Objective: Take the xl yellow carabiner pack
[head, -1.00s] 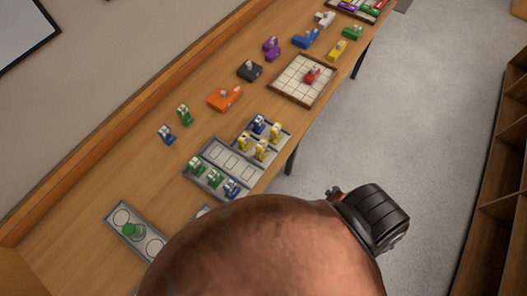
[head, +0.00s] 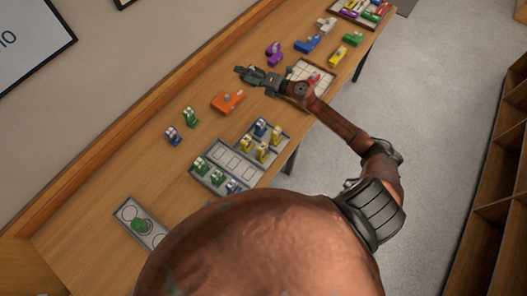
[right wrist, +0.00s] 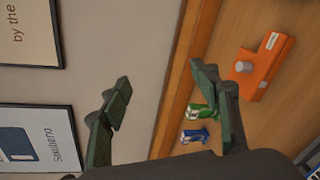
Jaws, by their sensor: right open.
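Three small yellow packs (head: 262,152) stand with a blue pack (head: 260,127) in the upper section of a grey tray on the wooden table. I cannot read which pack is xl. My right gripper (head: 245,75) is open and empty. It is over the table beyond the tray, near the orange block (head: 228,102), and hides the spot where a dark block stood. In the right wrist view its open fingers (right wrist: 160,78) face the wall, with the orange block (right wrist: 262,68) beside one finger. My left gripper is not in view.
A green pack (head: 190,116) and a blue pack (head: 172,135) stand left of the tray. A gridded board (head: 300,70) with a red piece lies partly under my right arm. A grey circle tray (head: 157,240) is at the near end. Shelves (head: 500,205) stand across the floor.

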